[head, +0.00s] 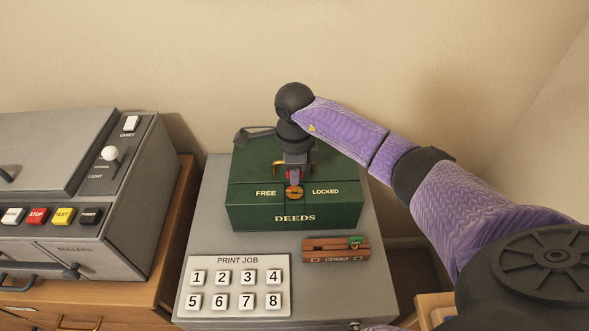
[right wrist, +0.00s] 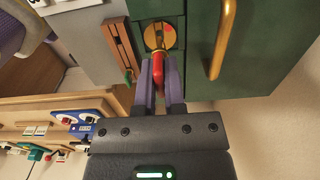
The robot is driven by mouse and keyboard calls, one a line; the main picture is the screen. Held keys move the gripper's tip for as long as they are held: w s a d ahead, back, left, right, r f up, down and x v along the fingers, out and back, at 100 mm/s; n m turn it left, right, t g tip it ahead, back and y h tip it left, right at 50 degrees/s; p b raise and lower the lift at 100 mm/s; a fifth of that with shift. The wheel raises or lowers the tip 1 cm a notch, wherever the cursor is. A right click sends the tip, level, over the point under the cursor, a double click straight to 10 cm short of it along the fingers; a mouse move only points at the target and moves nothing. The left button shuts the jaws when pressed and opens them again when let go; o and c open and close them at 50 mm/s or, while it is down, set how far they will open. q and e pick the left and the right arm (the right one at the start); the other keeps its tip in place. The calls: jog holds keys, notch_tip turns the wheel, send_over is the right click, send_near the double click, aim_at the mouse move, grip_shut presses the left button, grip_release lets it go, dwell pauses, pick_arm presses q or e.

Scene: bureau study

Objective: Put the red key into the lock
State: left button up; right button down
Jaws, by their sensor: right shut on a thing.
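The green DEEDS box (head: 250,215) sits on the grey cabinet, with FREE and LOCKED marked on its front edge. Its round brass lock (head: 294,193) lies between those two words; it also shows in the right wrist view (right wrist: 168,33). My right gripper (head: 293,174) points down over the lock and is shut on the red key (right wrist: 157,60). In the right wrist view the red key meets the face of the brass lock; its tip is hidden, so I cannot tell how deep it sits. My left gripper is not in view.
A wooden key rack (head: 325,254) with a green piece (head: 356,241) lies in front of the box. A PRINT JOB number panel (head: 240,260) is at its left. A grey machine with buttons (head: 75,240) stands further left. A brass handle (right wrist: 223,40) rises beside the lock.

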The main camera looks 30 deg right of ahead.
jog(key=shift+f, duration=0.5)
jog(key=shift+f+b, duration=0.85)
jog(key=shift+f, duration=0.1)
dwell(0.6)
